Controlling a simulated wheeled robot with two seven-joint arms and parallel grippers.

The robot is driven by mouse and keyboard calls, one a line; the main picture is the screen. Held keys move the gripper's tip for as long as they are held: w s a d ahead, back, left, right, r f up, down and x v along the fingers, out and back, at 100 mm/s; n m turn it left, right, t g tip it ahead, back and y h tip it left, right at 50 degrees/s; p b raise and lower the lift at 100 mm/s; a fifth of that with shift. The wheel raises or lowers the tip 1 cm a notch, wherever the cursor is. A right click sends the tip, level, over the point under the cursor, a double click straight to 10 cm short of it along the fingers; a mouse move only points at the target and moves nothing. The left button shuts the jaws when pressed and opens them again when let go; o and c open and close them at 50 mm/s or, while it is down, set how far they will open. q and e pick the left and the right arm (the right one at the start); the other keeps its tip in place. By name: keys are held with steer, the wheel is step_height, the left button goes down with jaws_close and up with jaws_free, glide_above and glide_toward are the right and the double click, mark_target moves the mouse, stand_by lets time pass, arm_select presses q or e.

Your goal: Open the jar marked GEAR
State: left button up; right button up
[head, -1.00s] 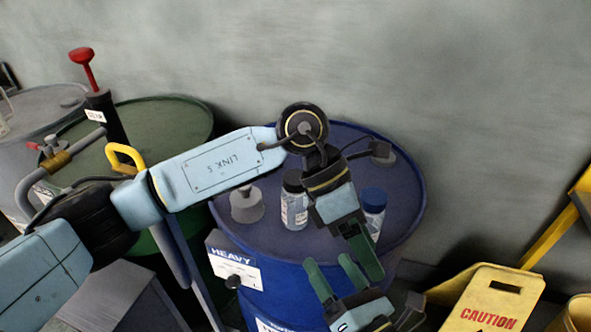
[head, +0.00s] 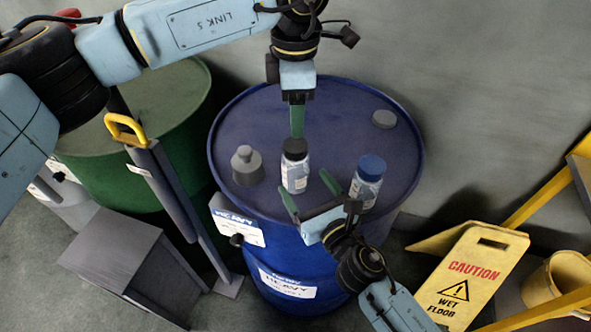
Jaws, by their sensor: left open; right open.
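Two clear jars with pale labels stand upright on the blue drum. One jar (head: 295,177) has a black cap (head: 295,148); the other jar (head: 366,186) has a blue cap. The label writing is too small to read, so I cannot tell which is marked GEAR. My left gripper (head: 297,134) points down just above the black cap, its fingers seen edge-on; it is open, and contact is unclear. My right gripper (head: 309,193) is open, low at the front of the black-capped jar, one finger on each side of its base. It is not closed on the jar.
The blue drum top (head: 260,110) also holds a grey stepped fitting (head: 246,166) at left and a flat grey bung (head: 384,119) at back right. A green drum (head: 180,95) and a pump post stand left. A yellow wet-floor sign (head: 478,275) stands right.

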mark_target(302, 180)
steer(key=shift+x, duration=2.75)
steer(key=shift+c, duration=0.5)
